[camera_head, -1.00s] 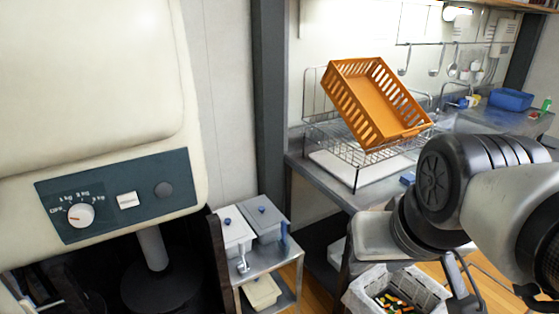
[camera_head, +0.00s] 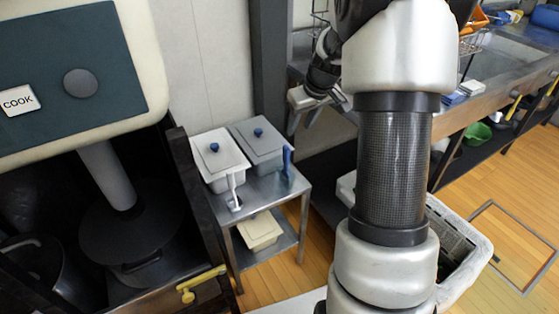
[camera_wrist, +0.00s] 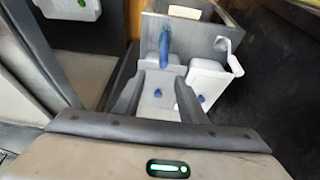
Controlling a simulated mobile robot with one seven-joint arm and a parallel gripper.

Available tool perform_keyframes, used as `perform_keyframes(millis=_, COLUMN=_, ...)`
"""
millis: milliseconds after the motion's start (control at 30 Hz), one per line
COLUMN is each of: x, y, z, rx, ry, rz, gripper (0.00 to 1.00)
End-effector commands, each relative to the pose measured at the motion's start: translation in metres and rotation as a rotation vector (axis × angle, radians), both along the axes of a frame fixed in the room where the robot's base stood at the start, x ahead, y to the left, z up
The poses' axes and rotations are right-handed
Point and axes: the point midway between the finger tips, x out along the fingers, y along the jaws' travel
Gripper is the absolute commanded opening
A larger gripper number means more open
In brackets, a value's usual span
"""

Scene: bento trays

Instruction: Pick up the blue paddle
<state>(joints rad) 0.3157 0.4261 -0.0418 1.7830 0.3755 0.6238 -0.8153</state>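The blue paddle (camera_head: 287,164) stands nearly upright at the right edge of a small metal stand in the head view. In the wrist view the blue paddle (camera_wrist: 164,44) shows beyond the fingers, near the middle of the picture. My gripper (camera_head: 302,116) is above and slightly right of the paddle in the head view, apart from it. In the wrist view my gripper (camera_wrist: 160,85) has its two fingers spread with nothing held between them.
The metal stand (camera_head: 262,196) carries two lidded containers with blue knobs, one white (camera_head: 218,160) and one grey (camera_head: 257,144). A white paddle (camera_head: 234,189) stands at its front. A cooker is at left, a counter (camera_head: 500,65) and white crate (camera_head: 470,232) at right.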

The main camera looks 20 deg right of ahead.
Motion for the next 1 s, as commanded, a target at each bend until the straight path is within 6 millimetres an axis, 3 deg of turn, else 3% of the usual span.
perform_keyframes(millis=200, x=0.017, y=0.005, z=-0.049, rx=0.002, ry=0.004, rz=0.002, gripper=0.38)
perform_keyframes(millis=400, x=0.032, y=0.008, z=-0.082, rx=0.001, ry=0.002, rz=0.000, gripper=0.38)
perform_keyframes(millis=733, x=0.040, y=0.012, z=-0.102, rx=0.001, ry=0.002, rz=0.001, gripper=0.38)
perform_keyframes(millis=1000, x=0.054, y=0.020, z=-0.138, rx=0.001, ry=0.002, rz=0.001, gripper=0.38)
